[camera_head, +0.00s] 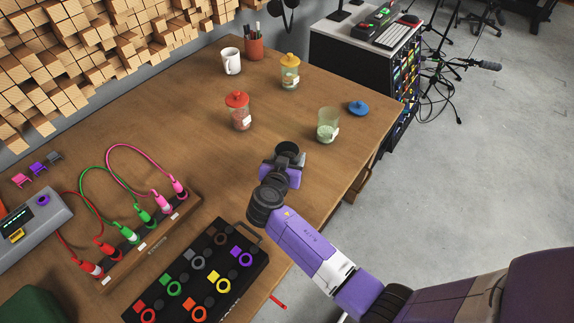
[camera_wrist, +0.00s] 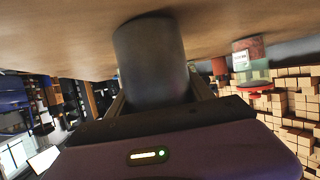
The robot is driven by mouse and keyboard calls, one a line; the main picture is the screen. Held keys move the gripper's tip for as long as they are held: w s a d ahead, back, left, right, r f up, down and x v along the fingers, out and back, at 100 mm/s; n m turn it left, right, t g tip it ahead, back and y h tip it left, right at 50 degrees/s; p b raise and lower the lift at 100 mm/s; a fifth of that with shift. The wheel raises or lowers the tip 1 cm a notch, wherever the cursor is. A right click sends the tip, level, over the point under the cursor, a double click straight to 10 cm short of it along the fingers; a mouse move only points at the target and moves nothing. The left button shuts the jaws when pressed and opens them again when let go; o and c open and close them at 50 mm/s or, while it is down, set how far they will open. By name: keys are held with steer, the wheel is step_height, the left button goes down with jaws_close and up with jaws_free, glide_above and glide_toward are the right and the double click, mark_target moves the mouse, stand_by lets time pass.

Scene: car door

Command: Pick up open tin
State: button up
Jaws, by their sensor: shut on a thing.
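The open tin (camera_head: 288,149) is a dark grey cylinder with its round open mouth facing up, near the right part of the wooden table. My gripper (camera_head: 286,162) is shut on it, reaching in from the front right. In the wrist view the tin (camera_wrist: 152,60) fills the space between my fingers, and the wooden surface lies right at its far end. I cannot tell whether the tin touches the table or is slightly lifted. Its inside is hard to make out.
A green lidless jar (camera_head: 328,124) and a red-lidded jar (camera_head: 239,111) stand behind the tin. A blue lid (camera_head: 359,108), a yellow-lidded jar (camera_head: 290,72) and a white mug (camera_head: 231,61) are farther back. A black board with colored rings (camera_head: 198,268) lies in front left.

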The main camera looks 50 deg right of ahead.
steer(key=shift+c, duration=1)
steer(key=shift+r, duration=0.15)
